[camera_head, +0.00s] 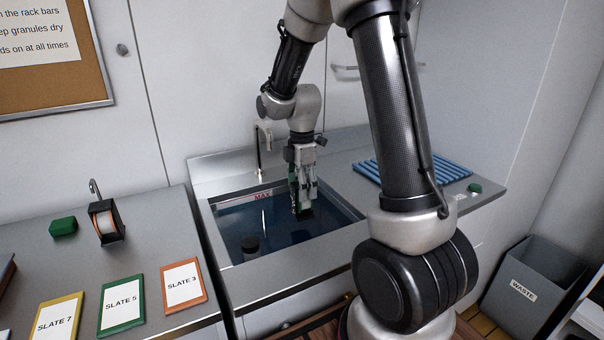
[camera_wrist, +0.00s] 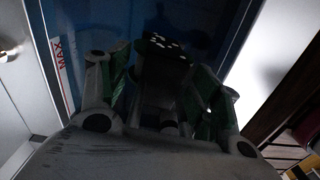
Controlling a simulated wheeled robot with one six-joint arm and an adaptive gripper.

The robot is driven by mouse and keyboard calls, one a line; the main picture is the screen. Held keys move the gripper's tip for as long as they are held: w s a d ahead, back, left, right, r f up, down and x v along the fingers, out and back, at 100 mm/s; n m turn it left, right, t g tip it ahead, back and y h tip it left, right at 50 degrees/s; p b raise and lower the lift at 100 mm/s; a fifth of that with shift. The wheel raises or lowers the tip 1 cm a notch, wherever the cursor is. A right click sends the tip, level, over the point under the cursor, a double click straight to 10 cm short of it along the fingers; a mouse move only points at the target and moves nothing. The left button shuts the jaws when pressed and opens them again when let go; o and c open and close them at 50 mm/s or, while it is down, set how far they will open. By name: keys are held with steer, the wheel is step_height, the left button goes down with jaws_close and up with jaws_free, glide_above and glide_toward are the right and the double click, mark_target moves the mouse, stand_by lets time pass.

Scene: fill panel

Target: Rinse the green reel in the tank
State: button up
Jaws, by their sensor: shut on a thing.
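My gripper (camera_head: 302,188) points down over the sunken tank (camera_head: 228,207) and is shut on a dark, partly green thing, seemingly the green reel (camera_head: 303,211). The reel's lower end is at or near the dark blue water; I cannot tell how deep it sits. In the wrist view, the reel (camera_wrist: 166,48) shows dark with small white spots between the fingers, and green shows along both fingers of my gripper (camera_wrist: 160,85). The fingers hide much of the reel. A MAX mark (camera_head: 262,196) is on the tank's back wall.
A tap (camera_head: 262,145) stands behind the tank. A black cylinder (camera_head: 250,243) is in its front left. Blue rack bars (camera_head: 365,172) lie to the right. A green block (camera_head: 63,226), a tape-like dispenser (camera_head: 104,222) and slates (camera_head: 122,302) occupy the left counter. A waste bin (camera_head: 525,285) stands right.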

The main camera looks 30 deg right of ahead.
step_height(320, 180, down, 18)
stand_by(0.7)
steer(key=shift+d, duration=0.1)
stand_by(0.3)
steer(key=shift+d, duration=1.05)
steer(key=shift+a, duration=0.25)
steer(key=shift+a, duration=0.95)
steer(key=shift+d, duration=0.1)
steer(key=shift+d, duration=1.1)
steer(key=shift+a, duration=0.15)
